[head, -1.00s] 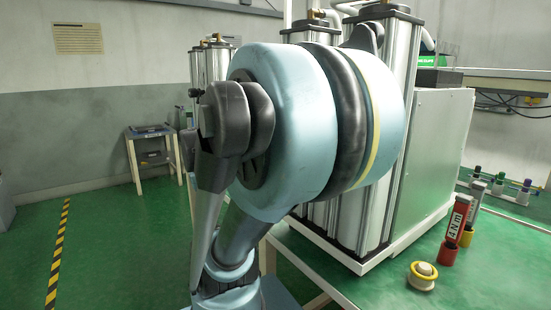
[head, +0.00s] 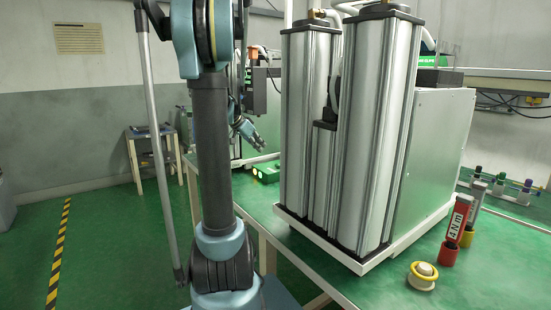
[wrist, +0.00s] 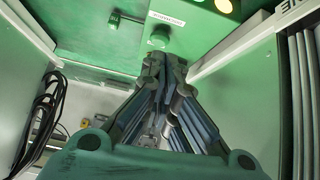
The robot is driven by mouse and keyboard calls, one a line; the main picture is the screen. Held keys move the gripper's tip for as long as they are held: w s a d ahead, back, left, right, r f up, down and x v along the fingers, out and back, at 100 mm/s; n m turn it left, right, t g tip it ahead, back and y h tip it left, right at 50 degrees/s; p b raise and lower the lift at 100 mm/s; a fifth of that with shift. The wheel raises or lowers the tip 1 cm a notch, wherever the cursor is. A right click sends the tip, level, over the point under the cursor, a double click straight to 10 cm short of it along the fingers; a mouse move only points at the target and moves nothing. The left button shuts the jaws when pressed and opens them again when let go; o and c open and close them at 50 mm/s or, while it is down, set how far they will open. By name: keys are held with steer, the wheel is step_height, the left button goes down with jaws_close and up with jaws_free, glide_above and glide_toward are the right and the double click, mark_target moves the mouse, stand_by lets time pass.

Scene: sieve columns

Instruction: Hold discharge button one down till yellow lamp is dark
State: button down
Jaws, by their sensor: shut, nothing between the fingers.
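My gripper (wrist: 160,60) is shut and empty. Its fingertips are just below the button in the picture; I cannot tell whether they touch it. A yellow lamp (wrist: 223,5) at the top of the panel looks lit. Part of a second pale lamp shows at the top edge. In the head view my gripper (head: 260,146) is beyond the arm, left of the silver columns (head: 372,130); the button panel is not clear there.
A grey cabinet (head: 432,150) stands behind the columns. A red tool marked 4 N·m (head: 456,220) and a yellow-ringed round object (head: 422,276) are on the green table's front right. In the wrist view black cables (wrist: 42,115) hang at left, and pale walls flank my gripper.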

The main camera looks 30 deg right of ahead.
steer(key=d, duration=0.1)
steer(key=w+d+m, duration=0.1)
steer(key=shift+w+d+r, duration=0.1)
steer(key=shift+w+d, duration=0.05)
steer(key=shift+d, duration=0.2)
steer(key=x, duration=1)
steer(key=shift+d+r, duration=0.1)
